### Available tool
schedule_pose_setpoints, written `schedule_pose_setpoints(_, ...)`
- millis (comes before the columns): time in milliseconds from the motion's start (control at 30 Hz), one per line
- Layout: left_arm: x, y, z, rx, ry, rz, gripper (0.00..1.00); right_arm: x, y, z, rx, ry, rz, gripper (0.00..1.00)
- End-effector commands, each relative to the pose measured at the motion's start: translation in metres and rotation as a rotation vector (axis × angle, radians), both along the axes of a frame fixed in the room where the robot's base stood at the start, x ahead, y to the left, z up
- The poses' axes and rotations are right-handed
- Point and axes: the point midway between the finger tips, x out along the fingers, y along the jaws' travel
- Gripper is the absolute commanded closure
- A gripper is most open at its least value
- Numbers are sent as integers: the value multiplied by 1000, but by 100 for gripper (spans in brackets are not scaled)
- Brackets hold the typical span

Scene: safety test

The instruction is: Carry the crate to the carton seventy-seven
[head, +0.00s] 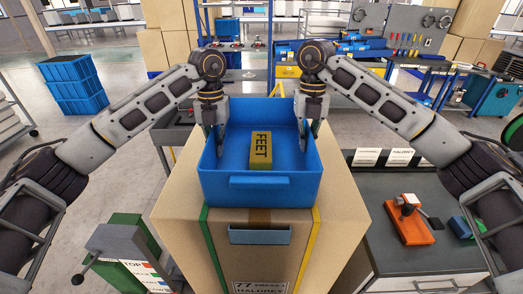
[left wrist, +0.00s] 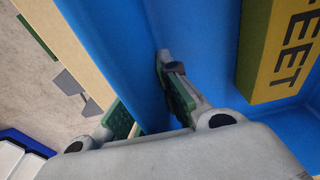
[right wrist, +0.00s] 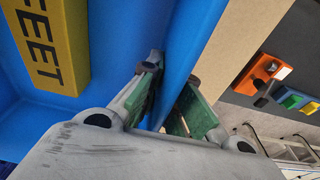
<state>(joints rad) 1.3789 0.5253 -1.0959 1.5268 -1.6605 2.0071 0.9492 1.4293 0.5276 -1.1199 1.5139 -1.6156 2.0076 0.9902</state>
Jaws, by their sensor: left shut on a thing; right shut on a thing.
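The blue crate (head: 262,188) is over the top of a large brown carton (head: 180,215) labelled 77. It looks level, and I cannot tell whether its base rests on the carton. A yellow block marked FEET (head: 261,150) lies in the crate. My left gripper (head: 216,140) is shut on the crate's left wall, one finger inside and one outside; that wall shows in the left wrist view (left wrist: 120,55). My right gripper (head: 308,135) is shut on the crate's right wall, which shows in the right wrist view (right wrist: 183,60).
A dark-topped bench (head: 370,215) at the right carries an orange device (head: 408,222). A grey-and-green stand (head: 120,240) is at the lower left. Blue stacked bins (head: 75,85) stand at the far left. Shelving and a tool bench (head: 375,60) are behind.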

Motion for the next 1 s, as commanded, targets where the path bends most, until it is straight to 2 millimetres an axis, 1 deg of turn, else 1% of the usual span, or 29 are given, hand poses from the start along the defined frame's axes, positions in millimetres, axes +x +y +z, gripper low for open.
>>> schedule_pose_setpoints(233,0,2,-5,3,0,3,100,0,-2,-5,-2,-1,-4,100)
schedule_pose_setpoints(300,0,2,-5,3,1,4,88,0,-2,-5,-3,1,-4,88)
schedule_pose_setpoints(400,0,2,-5,2,1,3,76,0,-2,-5,-2,0,-3,76)
schedule_pose_setpoints(433,0,1,-5,2,1,3,73,0,-1,-5,-2,0,-3,73)
schedule_pose_setpoints(767,0,0,-4,1,0,1,73,0,0,-5,-1,0,-1,73)
schedule_pose_setpoints(1000,1,0,2,0,-1,0,73,0,0,-5,0,0,0,73)
